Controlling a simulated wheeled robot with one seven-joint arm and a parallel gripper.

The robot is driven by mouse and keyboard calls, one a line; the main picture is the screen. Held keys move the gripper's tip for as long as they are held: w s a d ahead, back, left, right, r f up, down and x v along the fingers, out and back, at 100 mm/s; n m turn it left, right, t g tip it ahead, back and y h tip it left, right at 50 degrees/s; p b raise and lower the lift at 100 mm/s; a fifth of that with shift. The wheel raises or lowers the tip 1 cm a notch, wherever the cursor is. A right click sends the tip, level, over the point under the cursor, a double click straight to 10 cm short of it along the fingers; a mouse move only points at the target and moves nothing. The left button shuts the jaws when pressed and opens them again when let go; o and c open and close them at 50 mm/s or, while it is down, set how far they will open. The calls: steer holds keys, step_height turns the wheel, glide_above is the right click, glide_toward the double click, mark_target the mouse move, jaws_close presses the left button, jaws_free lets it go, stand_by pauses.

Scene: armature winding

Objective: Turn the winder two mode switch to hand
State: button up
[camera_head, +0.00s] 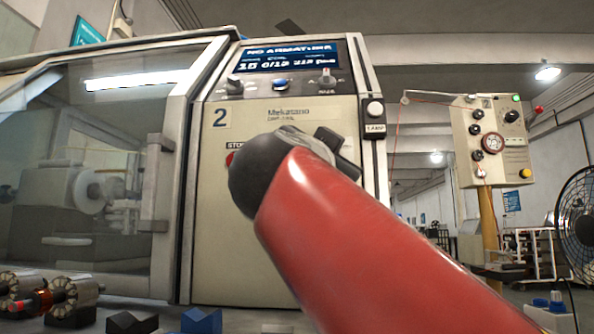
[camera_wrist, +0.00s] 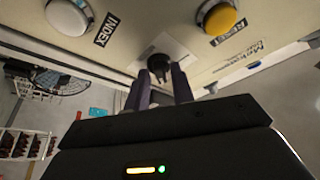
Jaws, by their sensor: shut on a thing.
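Winder two (camera_head: 222,255) is a beige cabinet marked 2 in the head view, with a lit display reading NO ARMATURE. In the wrist view, my gripper (camera_wrist: 159,76) has its two dark fingers on either side of a black switch knob (camera_wrist: 159,62) and is shut on it. The knob sits on a pale label plate whose lettering I cannot read, so its setting is unclear. In the head view my red arm hides this knob and most of the gripper.
A white INDEX button (camera_wrist: 69,15) and a yellow RESET button (camera_wrist: 219,17) flank the knob. Above my arm are two small knobs and a blue button (camera_head: 281,84). A glazed guard (camera_head: 90,140) stands left. A control box (camera_head: 490,140) and fan (camera_head: 578,225) stand right.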

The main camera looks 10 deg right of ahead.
steer(key=n+t+y+p, duration=0.1)
steer(key=n+y+p, duration=0.1)
steer(key=n, duration=0.5)
steer(key=n+y+p, duration=0.3)
steer(key=n+y, duration=0.2)
steer(key=n, duration=0.3)
steer(key=d+n+t+y+p, duration=0.1)
steer(key=n+y+p, duration=0.2)
steer(key=n, duration=0.4)
steer(key=shift+s+r+n+t, duration=0.2)
steer(key=shift+n+t, duration=0.1)
steer(key=shift+n, duration=0.1)
steer(key=shift+f+y, duration=0.1)
steer(key=shift+y, duration=0.3)
steer(key=o, duration=0.7)
steer(key=shift+s, duration=0.1)
